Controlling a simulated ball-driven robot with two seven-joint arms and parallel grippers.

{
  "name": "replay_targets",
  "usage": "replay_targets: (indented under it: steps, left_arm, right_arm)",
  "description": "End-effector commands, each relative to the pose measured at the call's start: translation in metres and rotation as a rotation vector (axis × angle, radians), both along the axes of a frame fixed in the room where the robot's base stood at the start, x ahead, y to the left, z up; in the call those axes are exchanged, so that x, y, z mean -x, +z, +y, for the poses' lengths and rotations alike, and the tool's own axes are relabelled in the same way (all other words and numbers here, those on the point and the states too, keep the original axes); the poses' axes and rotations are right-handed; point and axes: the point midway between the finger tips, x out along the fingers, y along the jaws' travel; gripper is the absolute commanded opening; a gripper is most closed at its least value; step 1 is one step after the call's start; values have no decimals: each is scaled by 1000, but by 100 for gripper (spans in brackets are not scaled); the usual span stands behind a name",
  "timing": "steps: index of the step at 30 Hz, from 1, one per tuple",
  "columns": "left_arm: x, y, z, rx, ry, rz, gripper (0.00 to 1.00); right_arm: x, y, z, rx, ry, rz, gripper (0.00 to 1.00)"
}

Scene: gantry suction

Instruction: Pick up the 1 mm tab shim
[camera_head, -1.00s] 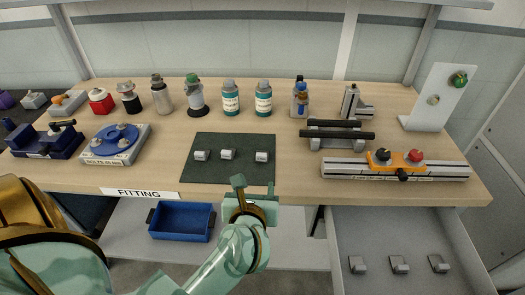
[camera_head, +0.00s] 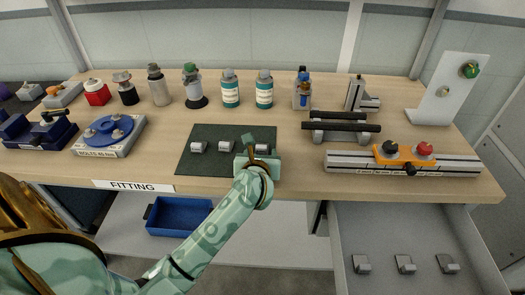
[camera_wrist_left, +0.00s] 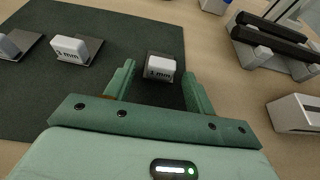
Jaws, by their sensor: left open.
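The 1 mm tab shim (camera_wrist_left: 161,68) is a small grey plate with a white block marked "1 mm", on the dark green mat (camera_head: 215,170). My left gripper (camera_head: 260,150) is open over the right part of the mat and hides most of this shim in the head view. In the left wrist view the gripper's fingers (camera_wrist_left: 155,88) stand apart, with the shim ahead, between their lines and not gripped. Two similar tab shims, the middle one (camera_head: 226,147) and the left one (camera_head: 198,147), lie left of it. My right gripper is not in view.
A clamp rail with an orange carriage (camera_head: 402,153) and a stand with two black bars (camera_head: 340,126) are to the right. Bottles (camera_head: 231,92) line the back. A blue tray (camera_head: 180,217) sits below the table edge. An open drawer (camera_head: 385,225) holds more tabs.

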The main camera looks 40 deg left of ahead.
Motion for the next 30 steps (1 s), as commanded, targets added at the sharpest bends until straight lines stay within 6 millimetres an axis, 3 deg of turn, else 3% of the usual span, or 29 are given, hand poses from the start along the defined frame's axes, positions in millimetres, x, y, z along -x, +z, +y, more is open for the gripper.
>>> replay_targets:
  steps: [5, 10, 22, 28, 30]
  left_arm:
    - [0, 1, 0, 0, 0, -1, 55]
    - [0, 1, 0, 0, 0, -1, 13]
    - [0, 7, 0, 1, -1, -2, 13]
    - [0, 39, 0, 2, 0, -8, 13]
    - [10, 52, -8, 3, -2, -6, 13]
  right_arm:
    - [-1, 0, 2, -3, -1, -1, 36]
    - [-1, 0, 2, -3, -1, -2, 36]
    - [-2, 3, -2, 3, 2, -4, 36]
    - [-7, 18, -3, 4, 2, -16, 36]
    - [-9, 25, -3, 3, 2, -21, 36]
